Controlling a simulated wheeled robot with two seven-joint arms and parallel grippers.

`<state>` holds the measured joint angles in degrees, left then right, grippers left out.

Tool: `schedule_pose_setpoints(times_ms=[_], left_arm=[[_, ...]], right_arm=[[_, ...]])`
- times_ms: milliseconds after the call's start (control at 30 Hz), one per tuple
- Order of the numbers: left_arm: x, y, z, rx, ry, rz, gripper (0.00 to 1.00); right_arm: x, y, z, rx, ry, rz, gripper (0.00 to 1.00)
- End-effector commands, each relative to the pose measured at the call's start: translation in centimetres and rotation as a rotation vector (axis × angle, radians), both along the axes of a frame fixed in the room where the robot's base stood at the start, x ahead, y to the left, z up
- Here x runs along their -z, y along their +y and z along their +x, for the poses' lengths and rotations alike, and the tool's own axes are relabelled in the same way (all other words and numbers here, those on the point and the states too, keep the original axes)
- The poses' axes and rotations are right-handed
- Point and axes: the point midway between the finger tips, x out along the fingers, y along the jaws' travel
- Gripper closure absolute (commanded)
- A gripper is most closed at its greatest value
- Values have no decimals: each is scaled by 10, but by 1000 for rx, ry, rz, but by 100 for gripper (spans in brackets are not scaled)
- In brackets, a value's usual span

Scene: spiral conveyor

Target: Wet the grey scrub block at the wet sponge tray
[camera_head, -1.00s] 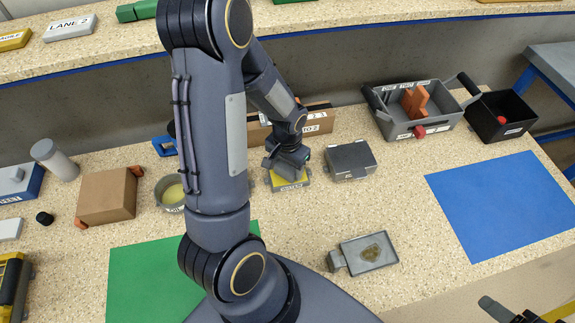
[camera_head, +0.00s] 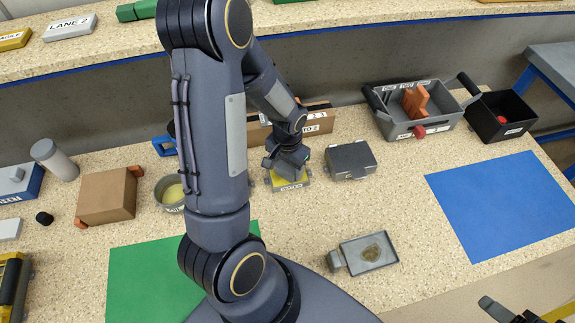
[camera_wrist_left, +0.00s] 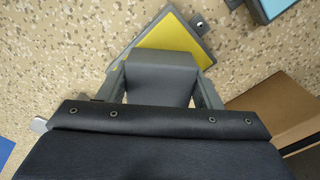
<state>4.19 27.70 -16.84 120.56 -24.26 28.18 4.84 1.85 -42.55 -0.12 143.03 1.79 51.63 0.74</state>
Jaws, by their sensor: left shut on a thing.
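The wet sponge tray (camera_head: 291,186) is a small grey tray with a yellow pad, on the counter beyond the green mat. My left gripper (camera_head: 287,161) is over its far part. In the left wrist view, the gripper (camera_wrist_left: 162,85) is shut on the grey scrub block (camera_wrist_left: 160,68), one finger on each side. The yellow pad (camera_wrist_left: 170,36) shows just past the block, which overlaps it in this view. Whether the block touches the pad cannot be told. A dark part of what looks like my right gripper (camera_head: 512,312) shows at the lower right edge, cut off.
A grey lidded box (camera_head: 351,160) stands right of the tray. A round pot (camera_head: 170,194) and a brown box (camera_head: 107,197) are at left. A grey dish with a brown stain (camera_head: 369,254) lies in front. Green (camera_head: 150,280) and blue (camera_head: 505,205) mats lie flat.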

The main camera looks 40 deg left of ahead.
Motion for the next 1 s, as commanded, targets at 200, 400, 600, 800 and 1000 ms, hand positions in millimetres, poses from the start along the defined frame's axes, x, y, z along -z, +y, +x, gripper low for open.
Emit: schedule_pose_setpoints(times_ms=[200,400,600,800,1000], left_arm=[[-14,0,-1,0,2,-1,65],[-31,0,0,0,1,0,65],[-47,0,0,0,0,0,65],[-63,0,0,1,0,0,65],[-71,0,0,0,1,0,65]], right_arm=[[-12,0,0,0,0,0,44],[-25,0,0,0,0,0,44],[-37,0,0,0,0,0,44],[-49,0,0,0,0,0,44],[-55,0,0,0,0,0,44]])
